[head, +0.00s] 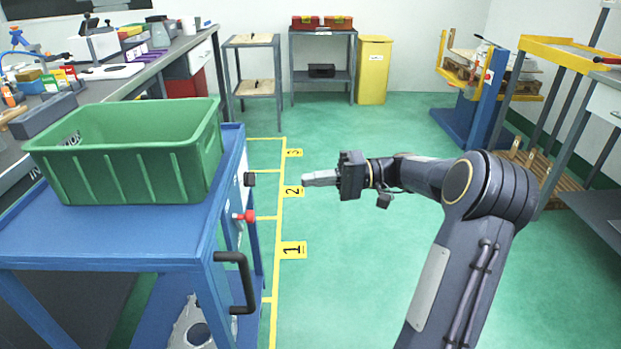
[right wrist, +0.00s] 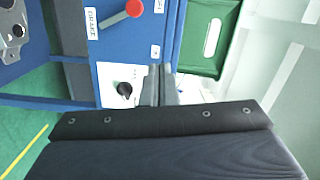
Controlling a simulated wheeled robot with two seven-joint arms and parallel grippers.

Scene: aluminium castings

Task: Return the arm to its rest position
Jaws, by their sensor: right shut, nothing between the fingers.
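My right arm reaches in from the lower right of the head view, bent at the elbow, with its forearm pointing left. My right gripper (head: 306,179) is shut and empty, held in the air over the green floor. It points toward the side of the blue cart (head: 118,250) and appears apart from it. In the right wrist view the closed fingers (right wrist: 160,86) show in front of the cart's panel, with a black knob (right wrist: 124,90) and a red-knobbed lever (right wrist: 134,8) beyond. My left gripper is not in view.
A green crate (head: 130,165) stands on the cart. The cart's black handle (head: 240,283) sticks out toward the floor. Yellow floor lines with number signs (head: 291,250) run beside the cart. A yellow-topped rack (head: 570,50) stands at the right. The middle floor is clear.

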